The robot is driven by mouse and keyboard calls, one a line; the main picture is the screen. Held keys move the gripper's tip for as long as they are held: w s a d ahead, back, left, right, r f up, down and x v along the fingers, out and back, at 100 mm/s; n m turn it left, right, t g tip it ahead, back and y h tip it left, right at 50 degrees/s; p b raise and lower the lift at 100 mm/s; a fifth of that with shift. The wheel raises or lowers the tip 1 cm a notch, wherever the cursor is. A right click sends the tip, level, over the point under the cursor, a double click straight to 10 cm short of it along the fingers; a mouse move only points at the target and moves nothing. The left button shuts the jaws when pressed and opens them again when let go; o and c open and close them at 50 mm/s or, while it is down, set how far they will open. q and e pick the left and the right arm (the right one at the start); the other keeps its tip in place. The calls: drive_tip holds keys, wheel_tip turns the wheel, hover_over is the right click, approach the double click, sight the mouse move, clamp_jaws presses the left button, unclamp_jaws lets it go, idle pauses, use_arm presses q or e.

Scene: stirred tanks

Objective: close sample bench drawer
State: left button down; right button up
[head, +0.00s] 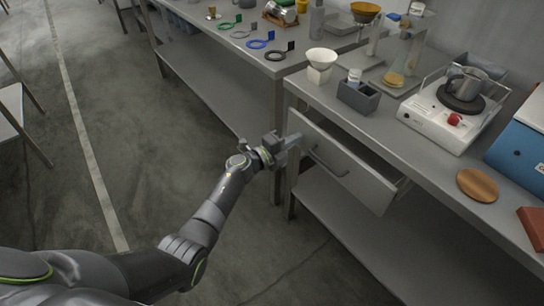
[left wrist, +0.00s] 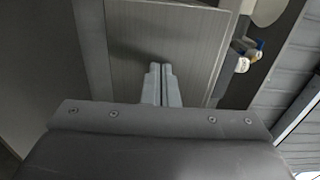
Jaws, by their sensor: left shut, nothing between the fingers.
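The sample bench drawer (head: 356,172) is partly pulled out under the bench top, and its grey front carries a dark bar handle (head: 326,161). A gap and part of the drawer's side show behind the right end of the front. My left gripper (head: 294,140) is shut and empty, at the left end of the drawer front, left of the handle. In the left wrist view its closed fingers (left wrist: 161,78) point at a grey panel that fills the upper middle. I cannot tell whether the fingers touch the drawer. My right gripper is in neither view.
The bench top (head: 410,150) holds a hot plate (head: 437,124) with a metal jug, a dark grey box (head: 358,97), a funnel (head: 321,60) and a wooden disc (head: 478,185). A lower shelf (head: 345,224) runs below the drawer.

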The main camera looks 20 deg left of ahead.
use_arm(q)
drive_tip(key=b+x, duration=0.2)
drive_tip(key=x, duration=0.4)
drive_tip(key=shift+w+d+f+b, duration=0.1)
drive_tip(key=shift+b, duration=0.25)
drive_tip(key=shift+r, duration=0.35)
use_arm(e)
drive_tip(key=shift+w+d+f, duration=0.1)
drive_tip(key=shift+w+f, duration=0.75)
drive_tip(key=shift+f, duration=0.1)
